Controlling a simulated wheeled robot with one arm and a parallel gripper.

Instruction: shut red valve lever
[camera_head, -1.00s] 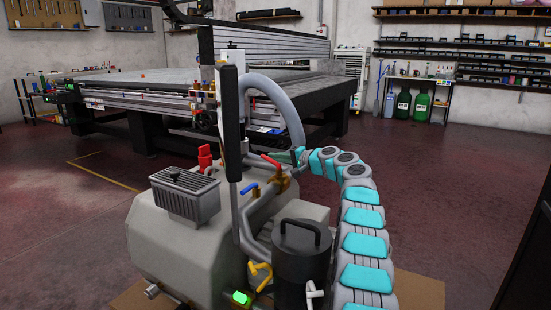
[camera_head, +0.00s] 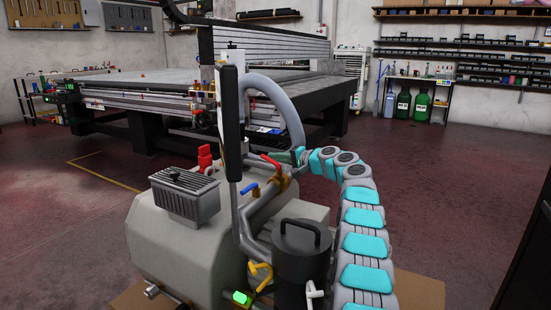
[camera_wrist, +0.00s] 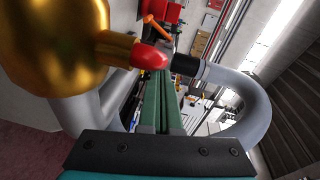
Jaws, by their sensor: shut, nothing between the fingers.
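The red valve lever (camera_head: 271,162) sits on a brass valve (camera_head: 279,184) on the pipework of the grey tank. In the wrist view the red lever (camera_wrist: 150,55) shows its rounded end close in front of my gripper's fingers, with the gold-coloured valve body (camera_wrist: 60,40) at upper left. My gripper (camera_head: 284,157) is just right of the lever in the head view. Its green fingers are together in the wrist view (camera_wrist: 160,80), with nothing between them. I cannot tell whether the fingertips touch the lever.
A blue lever (camera_head: 249,189) and a yellow handle (camera_head: 261,274) are on the same machine. A thick grey hose (camera_head: 278,98) arches behind the valve and close to my gripper. A dark cylinder (camera_head: 302,255) stands in front. Open floor lies to the right.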

